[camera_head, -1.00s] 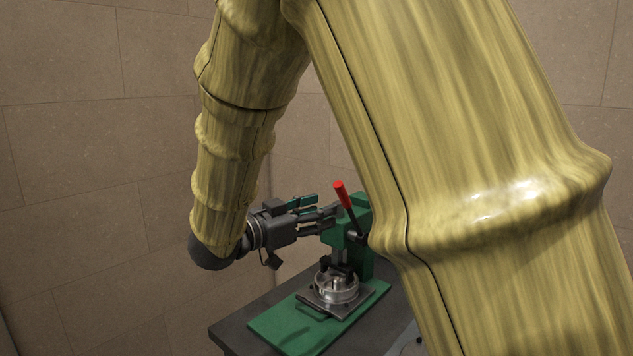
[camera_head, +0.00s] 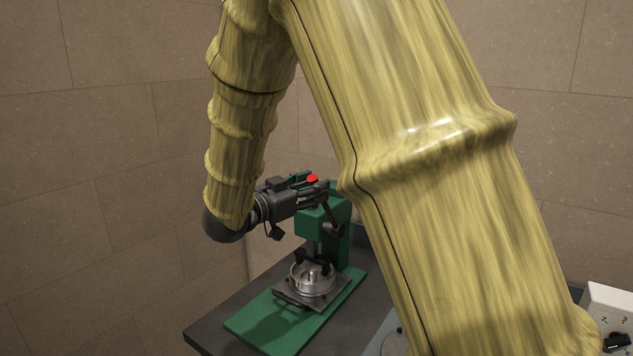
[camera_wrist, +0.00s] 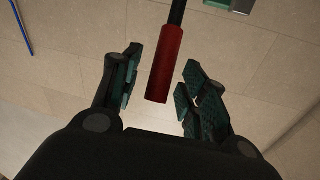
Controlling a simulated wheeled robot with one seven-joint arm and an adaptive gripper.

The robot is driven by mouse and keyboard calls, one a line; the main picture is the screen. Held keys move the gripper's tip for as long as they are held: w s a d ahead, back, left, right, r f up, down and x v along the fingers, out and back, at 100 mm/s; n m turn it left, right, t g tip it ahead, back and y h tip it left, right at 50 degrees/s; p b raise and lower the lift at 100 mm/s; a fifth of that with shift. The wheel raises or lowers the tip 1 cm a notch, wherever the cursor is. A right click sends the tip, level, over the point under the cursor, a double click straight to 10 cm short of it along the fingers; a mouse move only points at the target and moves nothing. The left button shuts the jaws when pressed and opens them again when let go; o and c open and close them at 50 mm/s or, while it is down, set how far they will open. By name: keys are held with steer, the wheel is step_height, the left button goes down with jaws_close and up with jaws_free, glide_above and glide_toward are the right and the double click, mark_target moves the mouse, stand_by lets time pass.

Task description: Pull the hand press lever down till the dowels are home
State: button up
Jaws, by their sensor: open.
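The green hand press (camera_head: 311,222) stands on a dark bench. Its lever has a red grip (camera_head: 312,178), which also shows in the wrist view (camera_wrist: 166,65) on a black rod. My gripper (camera_head: 318,190) is open at the lever's height. In the wrist view its two fingers (camera_wrist: 158,84) stand apart on either side of the red grip, with a gap to each. Below the press ram, a round metal fixture (camera_head: 312,280) sits on a plate on the green base (camera_head: 262,327). The dowels are too small to make out clearly.
The dark bench (camera_head: 215,325) has bare room left of the green base. A white box with a black knob (camera_head: 613,312) is at the lower right. My own arm covers much of the head view. Tiled walls stand behind.

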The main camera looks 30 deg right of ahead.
steer(key=shift+x, duration=0.85)
steer(key=shift+w, duration=0.1)
jaws_close()
steer(key=shift+f, duration=0.2)
